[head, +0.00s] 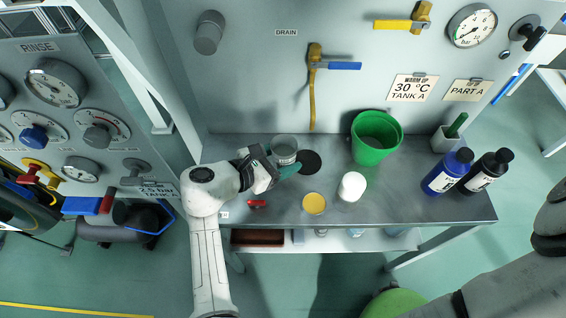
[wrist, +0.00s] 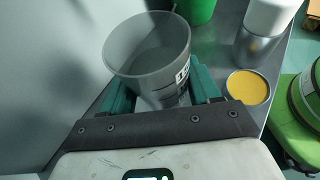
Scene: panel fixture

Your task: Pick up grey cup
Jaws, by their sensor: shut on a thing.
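The grey cup (head: 285,147) is a translucent grey beaker with dark printing on its side. It also shows in the wrist view (wrist: 148,50), upright, with its open rim facing up. My gripper (head: 277,170) is shut on the cup, with a green finger on each side of it; the fingers also show in the wrist view (wrist: 160,92).
A green bucket (head: 375,140), a white container (head: 352,187) and a yellow disc (head: 314,204) stand to the right. A red item (head: 257,204) lies near the front edge. Blue (head: 447,172) and black (head: 486,172) bottles stand at the right end. A panel with valves rises behind.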

